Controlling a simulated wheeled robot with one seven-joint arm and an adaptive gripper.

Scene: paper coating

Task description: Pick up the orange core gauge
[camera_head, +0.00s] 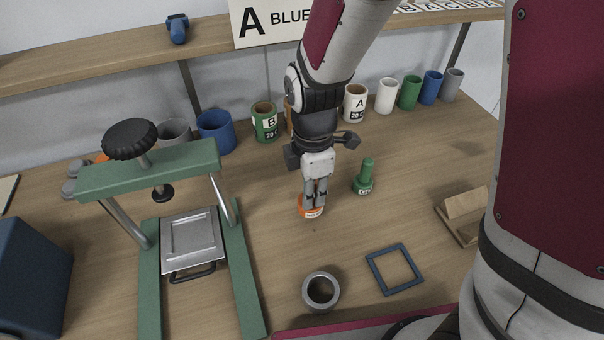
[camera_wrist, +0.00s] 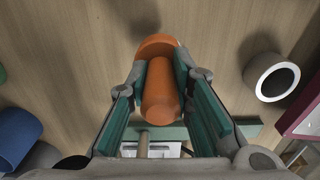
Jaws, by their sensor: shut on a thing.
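The orange core gauge (camera_head: 311,212) has a wide round base with a white label and a narrower upright stem. In the head view its base is at the table top, and the fingers hide its stem. My gripper (camera_head: 316,190) points down over it and is shut on the stem. In the wrist view the orange gauge (camera_wrist: 160,92) lies between the two teal finger pads, with its base beyond the fingertips. I cannot tell whether the base touches the table.
A green gauge (camera_head: 364,178) stands close to the right. A grey ring (camera_head: 321,290) and a blue square frame (camera_head: 394,269) lie nearer the front. A green press (camera_head: 150,170) stands at left. Several cups line the back. A wooden holder (camera_head: 463,214) is at right.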

